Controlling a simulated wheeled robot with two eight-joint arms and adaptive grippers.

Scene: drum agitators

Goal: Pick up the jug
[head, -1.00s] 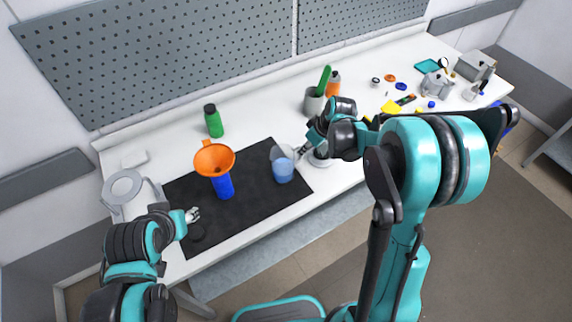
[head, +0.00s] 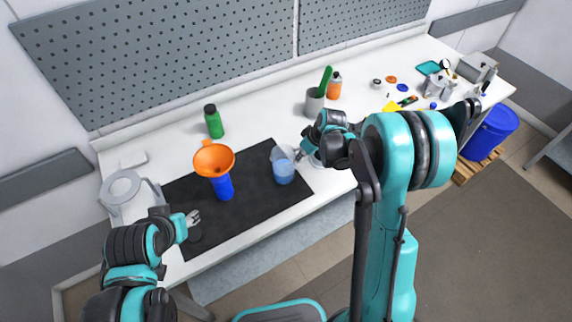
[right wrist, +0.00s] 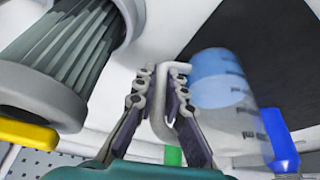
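The jug (head: 284,166) is a clear cup with blue liquid, upright at the right side of the black mat (head: 240,195). It also shows in the right wrist view (right wrist: 225,95), with its measuring marks and pale handle (right wrist: 158,100). My right gripper (head: 300,154) is at the jug's right side. In the right wrist view, my right gripper's fingers (right wrist: 162,75) stand apart on both sides of the handle, with small gaps showing. My left gripper (head: 194,218) is low over the mat's left front, its fingers apart and empty.
An orange funnel (head: 214,159) sits on a blue bottle (head: 223,187) left of the jug. A green bottle (head: 213,122) stands behind. A grey pot (head: 314,103) holding a green tool and an orange bottle (head: 334,86) stand at the back. Small items lie on the right.

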